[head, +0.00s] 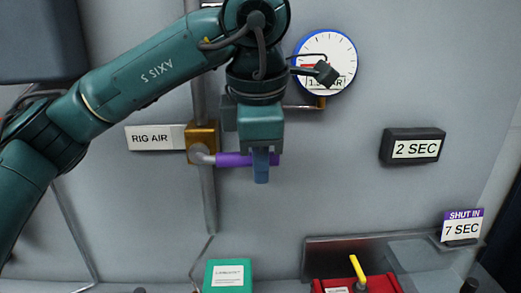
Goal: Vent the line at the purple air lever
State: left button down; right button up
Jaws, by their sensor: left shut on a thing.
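The purple air lever (234,160) lies level, pointing right from a brass valve block (202,136) on a vertical grey pipe. A "RIG AIR" label (150,138) is left of the block. My left gripper (261,170) points down and is shut on the lever near its right end. The fingers hide part of the lever. A round gauge (325,55) with a blue rim is above right of the gripper; my arm's end covers part of its lower left face. My right gripper is not in view.
A dark "2 SEC" box (412,147) is on the wall at right. A "SHUT IN 7 SEC" sign (461,227) is lower right. Below stand a green box (228,276) and a red box (335,284) with a yellow lever (357,268).

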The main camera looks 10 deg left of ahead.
pick_arm(q)
jog(key=shift+f, duration=0.15)
jog(key=c, duration=1.3)
grip_release()
jog(key=shift+c, duration=0.2)
jog(key=v, duration=1.3)
jog(key=shift+d, duration=0.15)
